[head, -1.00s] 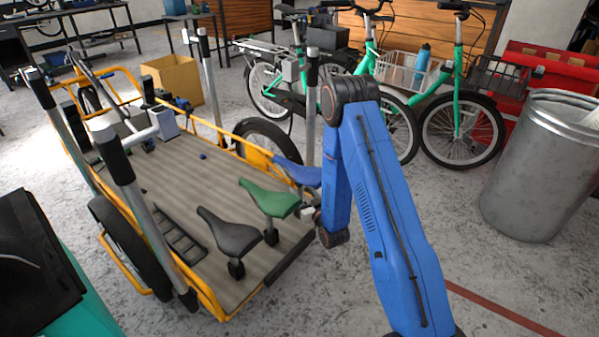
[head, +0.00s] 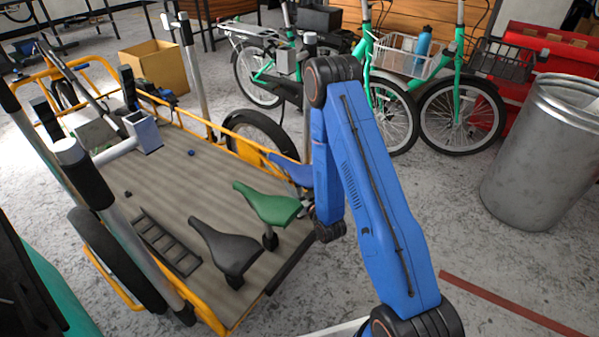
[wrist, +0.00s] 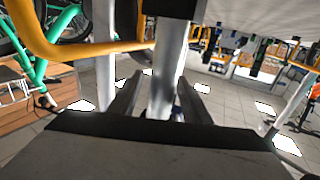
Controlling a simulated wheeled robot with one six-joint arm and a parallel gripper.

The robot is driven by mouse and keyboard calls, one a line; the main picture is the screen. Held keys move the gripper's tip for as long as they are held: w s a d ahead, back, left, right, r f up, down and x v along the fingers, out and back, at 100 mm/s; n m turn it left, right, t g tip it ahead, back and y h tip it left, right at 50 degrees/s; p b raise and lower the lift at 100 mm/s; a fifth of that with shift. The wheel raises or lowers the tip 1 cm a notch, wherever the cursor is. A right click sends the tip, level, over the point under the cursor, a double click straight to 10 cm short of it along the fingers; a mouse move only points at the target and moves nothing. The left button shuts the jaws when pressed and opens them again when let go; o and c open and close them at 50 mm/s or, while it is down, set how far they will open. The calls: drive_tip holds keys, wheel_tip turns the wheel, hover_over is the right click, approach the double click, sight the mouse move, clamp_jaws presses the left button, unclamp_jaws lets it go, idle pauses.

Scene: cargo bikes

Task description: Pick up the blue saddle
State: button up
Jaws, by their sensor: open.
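The blue saddle (head: 292,170) is at the right edge of the cargo bed, behind the green saddle (head: 266,204). My blue arm partly covers its right end. A black saddle (head: 226,248) stands nearer the front. My gripper is mostly hidden behind my arm in the head view, low beside the bed's right edge. In the wrist view my gripper (wrist: 162,80) is open, its two dark fingers apart. A silver post (wrist: 168,65) shows between and beyond the fingers; I cannot tell whether they touch it. I cannot make out the blue saddle in the wrist view.
The cargo bed (head: 190,185) has yellow rails and upright posts (head: 190,60) around it. A black ladder-like rack (head: 167,243) lies on it. Green bikes (head: 455,110) stand behind, and a metal bin (head: 545,155) is at right. Floor is clear between arm and bin.

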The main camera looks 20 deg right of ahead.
clamp_jaws()
drive_tip(key=shift+r, duration=0.1)
